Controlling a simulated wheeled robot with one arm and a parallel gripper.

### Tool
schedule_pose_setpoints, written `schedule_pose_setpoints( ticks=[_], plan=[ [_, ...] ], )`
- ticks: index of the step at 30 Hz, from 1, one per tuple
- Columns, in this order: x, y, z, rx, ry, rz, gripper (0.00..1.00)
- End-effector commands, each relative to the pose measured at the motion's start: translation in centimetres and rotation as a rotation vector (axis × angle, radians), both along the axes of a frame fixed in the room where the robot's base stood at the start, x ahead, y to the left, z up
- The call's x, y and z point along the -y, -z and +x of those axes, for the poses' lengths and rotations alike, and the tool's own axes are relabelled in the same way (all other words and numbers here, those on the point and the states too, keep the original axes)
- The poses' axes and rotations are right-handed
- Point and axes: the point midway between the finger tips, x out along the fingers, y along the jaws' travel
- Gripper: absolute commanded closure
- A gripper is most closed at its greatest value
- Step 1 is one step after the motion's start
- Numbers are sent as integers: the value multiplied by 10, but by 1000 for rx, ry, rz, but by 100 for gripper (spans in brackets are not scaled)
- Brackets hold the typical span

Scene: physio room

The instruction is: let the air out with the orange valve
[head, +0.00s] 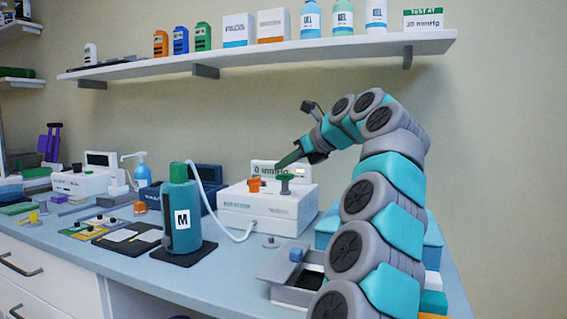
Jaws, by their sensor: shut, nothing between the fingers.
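The orange valve (254,184) stands on the front top of a white pressure unit (262,212). The unit's display (282,171) reads about 0 mmHg, partly covered by my gripper. A white hose (217,207) runs from the unit to a teal cylinder marked M (182,215). My gripper (281,163) is shut and empty, pointing down and left.
An open grey box (279,274) with a blue knob stands in front of the unit. A shelf (270,54) with bottles and boxes hangs above; its sign (423,19) reads "TEST AT 20 mmHg" or similar. Trays and devices crowd the counter's left.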

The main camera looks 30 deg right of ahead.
Motion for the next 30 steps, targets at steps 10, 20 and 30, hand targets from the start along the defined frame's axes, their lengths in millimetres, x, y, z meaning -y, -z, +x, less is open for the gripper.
schedule_pose_setpoints(
  ticks=[10,20,30],
  plan=[
    [-16,30,49,-2,-2,0,100],
    [-20,38,62,0,0,-1,100],
    [-9,39,48,2,15,0,100]
  ],
)
